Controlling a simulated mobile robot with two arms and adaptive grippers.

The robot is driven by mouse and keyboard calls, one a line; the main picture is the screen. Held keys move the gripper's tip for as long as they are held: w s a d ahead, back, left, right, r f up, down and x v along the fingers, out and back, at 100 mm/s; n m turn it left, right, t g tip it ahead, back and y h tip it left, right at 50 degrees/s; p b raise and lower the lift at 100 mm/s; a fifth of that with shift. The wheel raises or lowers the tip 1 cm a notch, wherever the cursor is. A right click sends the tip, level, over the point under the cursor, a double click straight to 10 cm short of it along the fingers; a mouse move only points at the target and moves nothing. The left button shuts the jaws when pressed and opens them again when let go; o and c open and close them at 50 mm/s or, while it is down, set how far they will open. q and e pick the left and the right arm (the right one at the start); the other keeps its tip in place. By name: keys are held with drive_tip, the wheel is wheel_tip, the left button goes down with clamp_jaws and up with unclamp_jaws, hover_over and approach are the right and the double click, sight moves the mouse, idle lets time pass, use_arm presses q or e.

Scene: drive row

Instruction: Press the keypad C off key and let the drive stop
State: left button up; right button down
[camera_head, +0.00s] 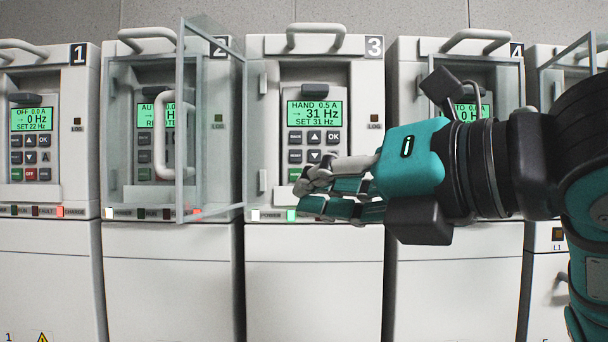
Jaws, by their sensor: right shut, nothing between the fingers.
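The keypad on drive 3 (314,135), in the middle of the head view, has a lit green display (314,114) reading HAND, 0.5 A, 31 Hz, SET 31 Hz. Its upper keys and a green key (294,174) at lower left show. The rest of the bottom row, where an off key would sit, is hidden behind my right gripper. My right gripper (312,192) reaches in from the right, shut and empty, its fingertips in front of the lower keypad. I cannot tell whether it touches a key. No letter C shows. My left gripper is not in view.
A clear door (212,110) with a handle (166,140) stands swung open left of drive 3, across drive 2. Drive 1 (80,130) shows an uncovered keypad. Drive 4 (405,90) has a clear cover behind my arm. Drive 3's green lamp (291,215) is lit.

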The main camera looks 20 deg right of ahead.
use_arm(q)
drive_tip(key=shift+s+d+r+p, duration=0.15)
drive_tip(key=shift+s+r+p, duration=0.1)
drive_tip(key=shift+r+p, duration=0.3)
use_arm(e)
approach(292, 184)
drive_tip(key=shift+w+a+f, duration=0.2)
drive_tip(key=shift+w+a, duration=0.55)
drive_tip(key=shift+w+a+f, duration=0.2)
drive_tip(key=shift+w+a, duration=0.5)
drive_tip(key=shift+w, duration=0.1)
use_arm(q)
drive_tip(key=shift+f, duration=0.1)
use_arm(e)
drive_tip(key=shift+w, duration=0.1)
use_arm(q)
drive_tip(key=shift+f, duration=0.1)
use_arm(e)
drive_tip(key=shift+w+d, duration=0.1)
drive_tip(key=shift+w, duration=0.15)
